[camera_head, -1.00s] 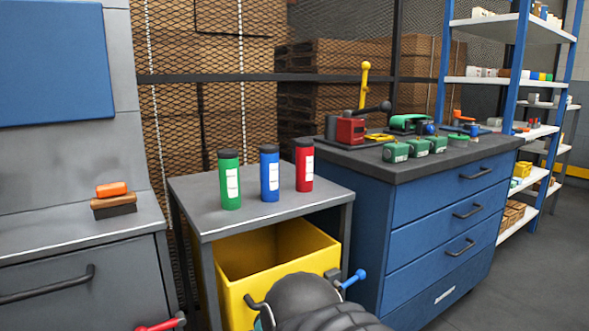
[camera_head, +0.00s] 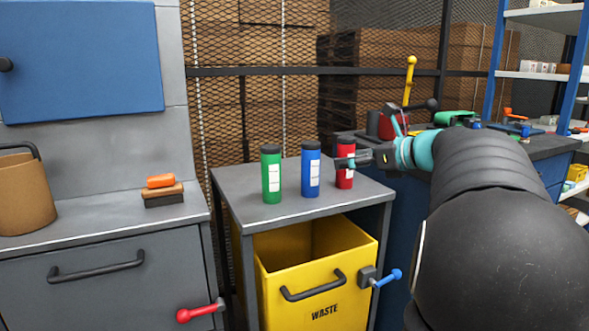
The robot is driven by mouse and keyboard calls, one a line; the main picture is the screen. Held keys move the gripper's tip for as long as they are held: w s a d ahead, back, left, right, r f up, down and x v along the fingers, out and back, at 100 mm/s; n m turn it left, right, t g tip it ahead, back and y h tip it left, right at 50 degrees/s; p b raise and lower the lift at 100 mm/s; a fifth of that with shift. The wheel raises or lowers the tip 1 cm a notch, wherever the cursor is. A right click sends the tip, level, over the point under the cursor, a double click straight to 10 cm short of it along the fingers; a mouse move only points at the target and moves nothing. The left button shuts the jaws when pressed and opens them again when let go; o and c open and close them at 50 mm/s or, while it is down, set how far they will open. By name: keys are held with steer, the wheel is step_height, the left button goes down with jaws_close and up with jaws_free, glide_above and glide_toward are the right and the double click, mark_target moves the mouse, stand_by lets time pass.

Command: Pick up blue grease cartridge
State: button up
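The blue grease cartridge (camera_head: 312,184) stands upright on a small grey table (camera_head: 234,214), with a black cap and a white label. A green cartridge (camera_head: 271,186) stands to its left and a red cartridge (camera_head: 345,181) to its right. My gripper (camera_head: 345,162) reaches in from the right and points left. It overlaps the upper part of the red cartridge in the picture and lies just right of the blue one, apart from it. The fingers are small and seen from the side, so their opening is unclear.
A yellow waste bin (camera_head: 318,289) sits under the table. A grey cabinet with a brush (camera_head: 163,191) and a brown container (camera_head: 25,195) stands at left. A workbench with tools is behind my arm at right. Mesh fencing stands behind the table.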

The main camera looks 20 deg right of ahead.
mark_target(318, 163)
steer(key=x, duration=0.7)
steer(key=shift+x, duration=3.2)
steer(key=shift+d+f, duration=0.15)
steer(key=shift+d, duration=0.05)
jaws_close()
